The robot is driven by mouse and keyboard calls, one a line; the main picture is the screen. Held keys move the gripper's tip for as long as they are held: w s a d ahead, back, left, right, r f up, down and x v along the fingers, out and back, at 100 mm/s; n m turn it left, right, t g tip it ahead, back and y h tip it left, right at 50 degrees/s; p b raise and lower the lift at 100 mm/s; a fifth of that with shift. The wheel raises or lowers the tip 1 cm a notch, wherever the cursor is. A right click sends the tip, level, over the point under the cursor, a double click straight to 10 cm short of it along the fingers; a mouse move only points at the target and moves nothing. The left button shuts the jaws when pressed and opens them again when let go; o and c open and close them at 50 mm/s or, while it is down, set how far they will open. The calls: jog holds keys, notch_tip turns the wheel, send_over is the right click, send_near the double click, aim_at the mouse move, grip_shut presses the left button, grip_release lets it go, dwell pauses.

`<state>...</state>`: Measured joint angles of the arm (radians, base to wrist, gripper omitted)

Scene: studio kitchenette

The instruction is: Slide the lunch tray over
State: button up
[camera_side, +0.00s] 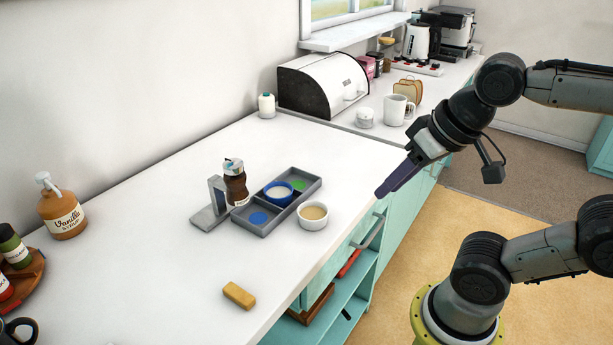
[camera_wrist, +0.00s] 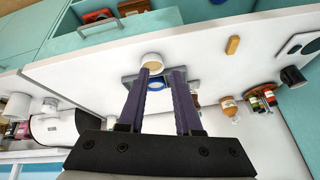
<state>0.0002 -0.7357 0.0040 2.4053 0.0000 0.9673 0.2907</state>
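The lunch tray (camera_side: 280,220) is grey and divided into compartments, and lies flat on the white counter in the side view. It has a blue disc (camera_side: 259,218) in its near-left compartment and a green disc (camera_side: 298,184) in its far one. A blue bowl (camera_side: 278,193) with pale contents sits in the tray; the bowl also shows between my fingers in the wrist view (camera_wrist: 156,86). My gripper (camera_side: 379,194) is off the counter's right edge, apart from the tray. Its purple fingers (camera_wrist: 164,72) are spread with nothing between them. They hide part of the tray in the wrist view.
A white ramekin (camera_side: 313,216) stands close against the tray's right side. A brown bottle (camera_side: 236,188) and a grey L-shaped stand (camera_side: 209,217) are at its left. A yellow block (camera_side: 239,295) lies nearer.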

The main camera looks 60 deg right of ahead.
jog(key=w+r+m, duration=0.1)
jog(key=w+r, duration=0.1)
jog(key=w+r+m, duration=0.2)
jog(key=shift+d, duration=0.4)
grip_shut()
jog(key=m+g, duration=0.6)
jog(key=m, duration=0.7)
send_over(324, 172)
notch_tip(324, 172, down, 12)
notch_tip(324, 172, down, 10)
jog(key=shift+r, duration=0.15)
jog(key=a, duration=0.2)
jog(key=shift+w+a, duration=0.1)
jog(key=shift+a, duration=0.2)
jog(key=shift+w+a, duration=0.1)
jog(key=shift+a, duration=0.6)
